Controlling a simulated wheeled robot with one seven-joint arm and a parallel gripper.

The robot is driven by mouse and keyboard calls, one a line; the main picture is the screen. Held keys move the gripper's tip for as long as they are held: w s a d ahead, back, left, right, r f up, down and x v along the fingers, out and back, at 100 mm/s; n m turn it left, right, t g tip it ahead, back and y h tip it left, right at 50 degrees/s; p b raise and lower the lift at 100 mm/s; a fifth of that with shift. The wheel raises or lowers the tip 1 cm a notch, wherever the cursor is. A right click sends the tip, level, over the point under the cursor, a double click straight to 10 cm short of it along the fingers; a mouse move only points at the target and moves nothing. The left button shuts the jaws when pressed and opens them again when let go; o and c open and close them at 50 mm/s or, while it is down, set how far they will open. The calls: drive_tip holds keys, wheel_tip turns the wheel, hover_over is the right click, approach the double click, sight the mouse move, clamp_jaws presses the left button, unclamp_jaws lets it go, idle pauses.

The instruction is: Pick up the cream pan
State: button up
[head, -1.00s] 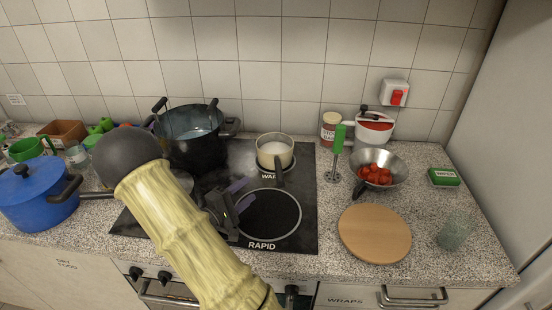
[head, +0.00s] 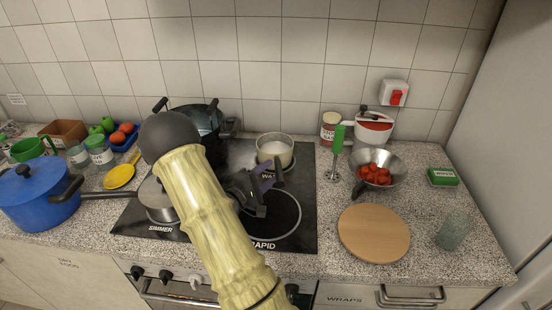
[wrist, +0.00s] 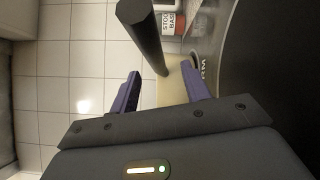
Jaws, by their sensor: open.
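The cream pan (head: 275,147) stands on the back right of the black hob, with its dark handle (head: 279,173) pointing toward me. My gripper (head: 266,178) is open, close in front of the pan by its handle. In the wrist view, the purple fingers (wrist: 161,88) are apart. The pan's cream side (wrist: 172,88) shows beyond the gap between them, and the dark handle (wrist: 143,38) runs above the gap. I see no contact. My arm covers part of the hob.
A large black pot (head: 200,118) stands at the back left of the hob and a lidded steel pan (head: 157,200) at the front left. A green hand blender (head: 338,140), a steel bowl of tomatoes (head: 378,160) and a round board (head: 374,233) are to the right.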

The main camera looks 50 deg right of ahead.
sight(279, 167)
drive_tip(key=d, duration=0.3)
drive_tip(key=shift+s+d+r+p, duration=0.15)
drive_tip(key=shift+s+d+p, duration=0.05)
drive_tip(key=shift+d+p, duration=0.2)
drive_tip(key=shift+d, duration=0.5)
drive_tip(key=shift+w, duration=0.1)
clamp_jaws()
